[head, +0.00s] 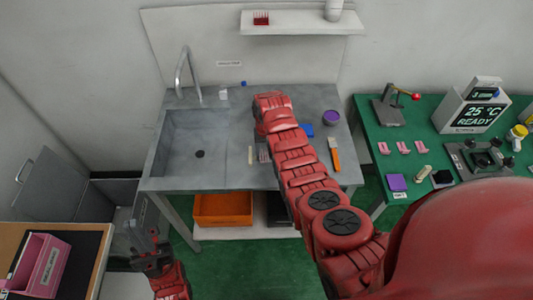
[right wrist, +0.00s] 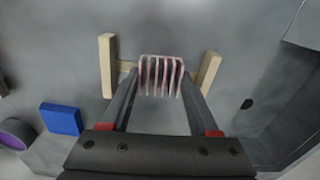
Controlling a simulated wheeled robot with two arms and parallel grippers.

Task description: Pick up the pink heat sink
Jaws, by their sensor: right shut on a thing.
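The pink heat sink (right wrist: 161,76), a small block with upright pale-pink fins, is between the fingers of my right gripper (right wrist: 158,84) in the right wrist view. The gripper is shut on it. A beige wooden holder (right wrist: 108,66) has a bar on each side of the heat sink. In the head view the heat sink (head: 263,155) shows in part beside my right arm, over the grey sink table (head: 225,178). I cannot tell whether it still touches its support. My left gripper (head: 146,236) is open and empty at lower left.
A blue block (right wrist: 62,118) and a purple round object (head: 331,117) stand on the sink table. The sink basin (head: 195,140) is to the left. A green table (head: 390,165) at right holds several devices. A pink bin (head: 40,266) sits at lower left.

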